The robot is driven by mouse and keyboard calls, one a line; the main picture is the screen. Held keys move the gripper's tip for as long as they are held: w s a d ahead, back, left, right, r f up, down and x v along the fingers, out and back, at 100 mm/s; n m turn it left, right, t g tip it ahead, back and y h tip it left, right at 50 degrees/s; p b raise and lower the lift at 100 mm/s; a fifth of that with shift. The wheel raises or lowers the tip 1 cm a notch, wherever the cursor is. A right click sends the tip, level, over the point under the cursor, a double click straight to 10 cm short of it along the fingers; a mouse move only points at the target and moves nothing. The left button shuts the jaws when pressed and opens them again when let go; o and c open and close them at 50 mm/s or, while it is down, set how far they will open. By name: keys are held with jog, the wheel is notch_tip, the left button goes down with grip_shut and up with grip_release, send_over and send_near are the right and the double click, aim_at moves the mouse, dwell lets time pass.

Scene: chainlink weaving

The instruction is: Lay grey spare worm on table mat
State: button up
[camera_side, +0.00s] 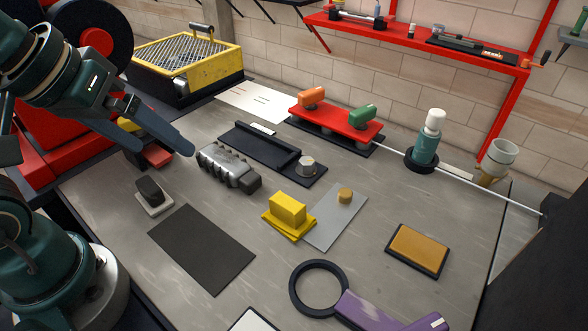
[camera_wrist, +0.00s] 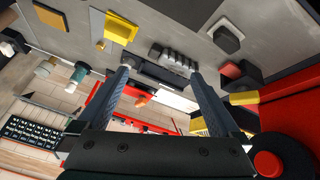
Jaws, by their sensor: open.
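The grey spare worm (camera_side: 228,167) is a ribbed metallic piece with a dark block at its right end. It lies on the bare table, beside the black tray and apart from the mat. It also shows in the wrist view (camera_wrist: 173,59), beyond the fingers. The table mat (camera_side: 201,249) is a flat dark grey rectangle in the lower left of the side view, with nothing on it. My gripper (camera_side: 168,154) is open and empty, above the table to the left of the worm. In the wrist view its two fingers (camera_wrist: 160,76) stand wide apart.
A black tray (camera_side: 262,147) lies behind the worm. A yellow block (camera_side: 287,209) and a grey plate (camera_side: 335,220) lie to its right. A yellow basket (camera_side: 190,62) stands at the back.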

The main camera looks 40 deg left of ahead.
jog(key=w+a+r+n+g, duration=0.1)
jog(key=w+a+n, duration=0.1)
jog(key=w+n, duration=0.45)
jog(key=n+g, duration=0.4)
jog(key=n, duration=0.3)
send_over(226, 159)
jog(key=f, duration=0.7)
jog(key=d+f, duration=0.1)
jog(key=f, duration=0.2)
jog(key=shift+w+f, duration=0.15)
jog(key=shift+w, duration=0.05)
jog(key=shift+g, duration=0.5)
jog(key=f, duration=0.5)
jog(key=a+f, duration=0.1)
jog(key=f, duration=0.2)
jog(key=shift+s+f, duration=0.25)
jog(key=shift+s, duration=0.05)
grip_shut()
